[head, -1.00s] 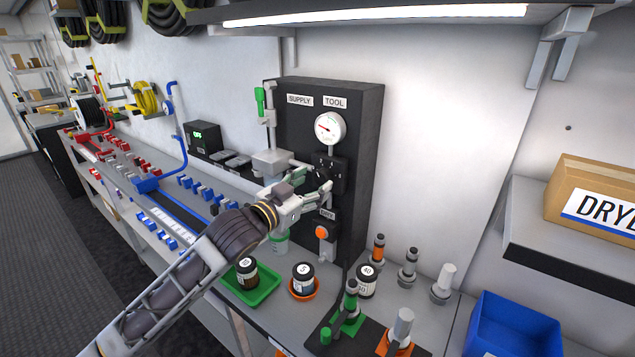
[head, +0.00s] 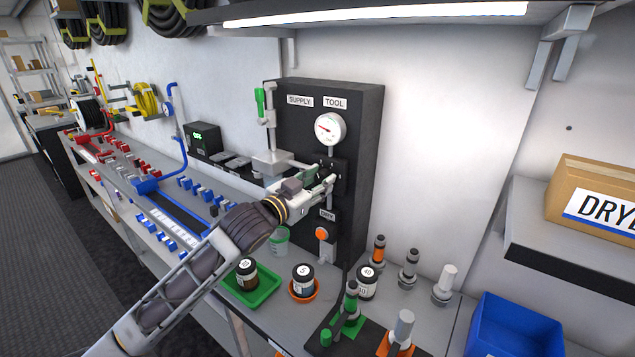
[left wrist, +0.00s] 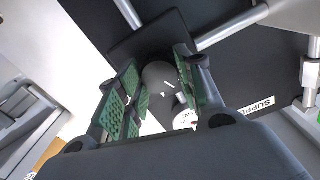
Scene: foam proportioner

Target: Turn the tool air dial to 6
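The tool air dial is a round grey knob with a white mark (left wrist: 160,78) in the left wrist view, on a dark square plate (head: 341,177) below the gauge. My left gripper (head: 322,180) is at the dial. In the left wrist view its green-padded fingers (left wrist: 157,88) are apart, one on each side of the knob; I cannot tell whether they touch it. In the head view the gripper hides most of the knob. The white tool gauge (head: 330,129) has a red needle pointing left; its numbers are too small to read. My right gripper is not in view.
The black panel (head: 362,130) carries a supply pipe with a green lever (head: 260,101) on the left and an orange button (head: 321,233) below. Bottles, a green tray (head: 268,289) and several upright fittings stand on the bench. A blue bin (head: 515,325) is at right.

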